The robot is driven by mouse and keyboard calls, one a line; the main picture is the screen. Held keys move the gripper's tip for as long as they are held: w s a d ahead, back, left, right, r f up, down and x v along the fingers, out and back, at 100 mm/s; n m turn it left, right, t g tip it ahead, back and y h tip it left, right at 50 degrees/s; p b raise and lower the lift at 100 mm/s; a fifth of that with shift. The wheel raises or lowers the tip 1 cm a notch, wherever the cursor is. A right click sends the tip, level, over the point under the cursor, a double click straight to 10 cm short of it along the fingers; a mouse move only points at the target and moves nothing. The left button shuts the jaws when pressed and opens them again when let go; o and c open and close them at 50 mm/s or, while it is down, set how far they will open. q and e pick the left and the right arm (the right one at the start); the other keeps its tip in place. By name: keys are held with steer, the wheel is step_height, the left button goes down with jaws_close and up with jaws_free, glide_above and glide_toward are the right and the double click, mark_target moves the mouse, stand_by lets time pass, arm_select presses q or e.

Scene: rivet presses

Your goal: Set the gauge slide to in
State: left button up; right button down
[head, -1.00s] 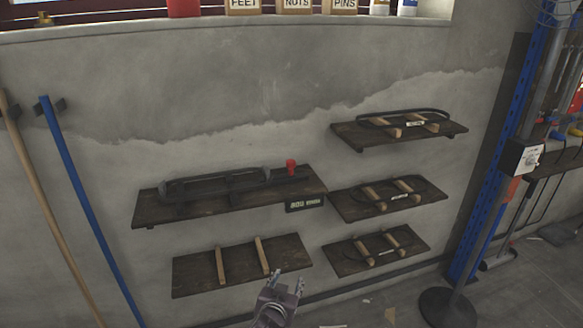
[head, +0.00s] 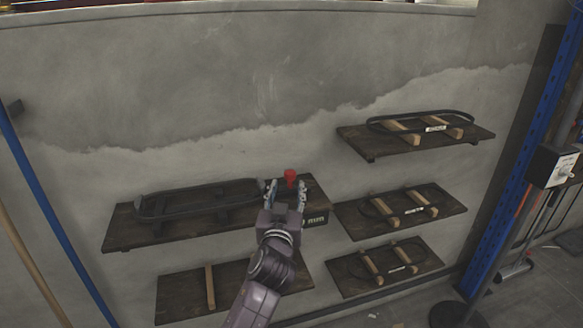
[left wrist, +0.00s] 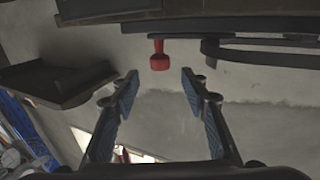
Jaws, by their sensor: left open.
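A red knob (head: 290,175), which I take to be the handle of the gauge slide, stands at the right end of the middle-left wooden shelf (head: 125,230). A long dark oval frame (head: 200,198) lies on this shelf to its left. My left gripper (head: 286,188) is open, with its fingers to either side of the knob in the head view. In the left wrist view, the red knob (left wrist: 159,61) shows between and just beyond the open fingertips (left wrist: 160,76), not gripped. The gripper hides the slide's base. My right gripper is not in view.
Several shelves with dark loops on wooden pegs hang at right, such as the top one (head: 375,145). Blue and wooden poles lean at left. A blue post (head: 535,150) stands at right.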

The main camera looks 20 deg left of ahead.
mark_target(289, 176)
arm_select(q)
steer(key=shift+w+r, duration=0.1)
steer(key=shift+w, duration=0.05)
steer(key=shift+w+a, duration=0.1)
steer(key=shift+w, duration=0.1)
steer(key=w, duration=0.2)
steer(key=shift+w+a+r, duration=0.2)
steer(key=shift+w+a, duration=0.05)
steer(key=shift+w, duration=0.05)
steer(key=w, duration=0.3)
steer(key=shift+w+a+f+p, duration=0.2)
steer(key=shift+a+p, duration=0.15)
steer(key=shift+p, duration=0.05)
steer(key=shift+w+a, duration=0.1)
steer(key=shift+w, duration=0.45)
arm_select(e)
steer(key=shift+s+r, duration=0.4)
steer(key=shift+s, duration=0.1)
arm_select(q)
jaws_close()
